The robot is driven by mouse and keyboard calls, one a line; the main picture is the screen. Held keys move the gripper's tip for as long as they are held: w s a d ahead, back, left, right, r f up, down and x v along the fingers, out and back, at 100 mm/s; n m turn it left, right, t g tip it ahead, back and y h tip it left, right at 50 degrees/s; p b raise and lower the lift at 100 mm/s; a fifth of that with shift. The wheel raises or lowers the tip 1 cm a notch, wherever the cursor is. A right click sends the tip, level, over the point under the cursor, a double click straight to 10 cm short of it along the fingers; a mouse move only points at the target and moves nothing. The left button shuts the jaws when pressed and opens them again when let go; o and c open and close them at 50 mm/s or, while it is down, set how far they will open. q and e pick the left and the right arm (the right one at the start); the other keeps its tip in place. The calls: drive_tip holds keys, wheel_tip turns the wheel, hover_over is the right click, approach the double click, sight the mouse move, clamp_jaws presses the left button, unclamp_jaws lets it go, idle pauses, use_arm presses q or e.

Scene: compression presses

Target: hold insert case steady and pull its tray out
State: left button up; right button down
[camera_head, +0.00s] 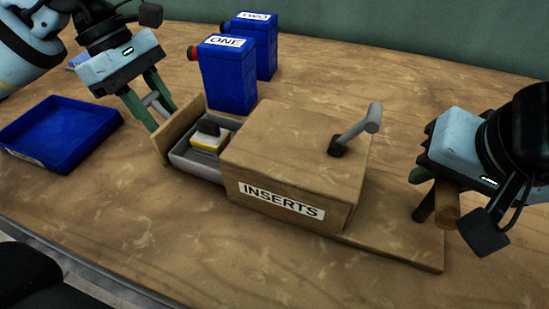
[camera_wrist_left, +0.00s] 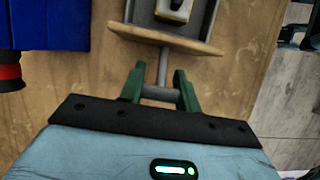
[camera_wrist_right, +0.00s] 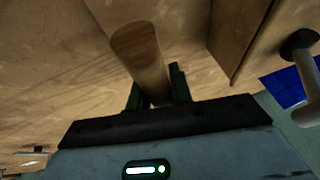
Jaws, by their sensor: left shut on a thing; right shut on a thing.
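The wooden insert case (camera_head: 270,165), labelled INSERTS, stands on the table with a grey lever on its top. Its grey tray (camera_head: 192,163) is partly out at the left end, behind a wooden front panel (camera_head: 178,130). A black, white and yellow insert (camera_head: 209,138) lies in the tray. My left gripper (camera_head: 153,108) is shut on the tray's grey handle (camera_wrist_left: 160,92), in front of the panel. My right gripper (camera_head: 437,192) is shut on an upright wooden peg (camera_wrist_right: 138,50) near the right end of the case's base board.
An empty blue bin (camera_head: 58,135) lies left of the tray. Blue boxes labelled ONE (camera_head: 230,80) and TWO (camera_head: 262,50) stand behind the case. Bare table (camera_head: 150,230) lies in front of the case.

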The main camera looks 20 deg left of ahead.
use_arm(q)
drive_tip(key=shift+w+a, duration=0.1)
drive_tip(key=shift+a, duration=1.4)
drive_tip(key=o, duration=1.2)
drive_tip(key=shift+c, duration=0.2)
drive_tip(key=v, duration=1.2)
drive_tip(key=shift+d, duration=0.1)
use_arm(e)
drive_tip(key=c, duration=1.2)
unclamp_jaws()
drive_tip(key=shift+o, duration=0.2)
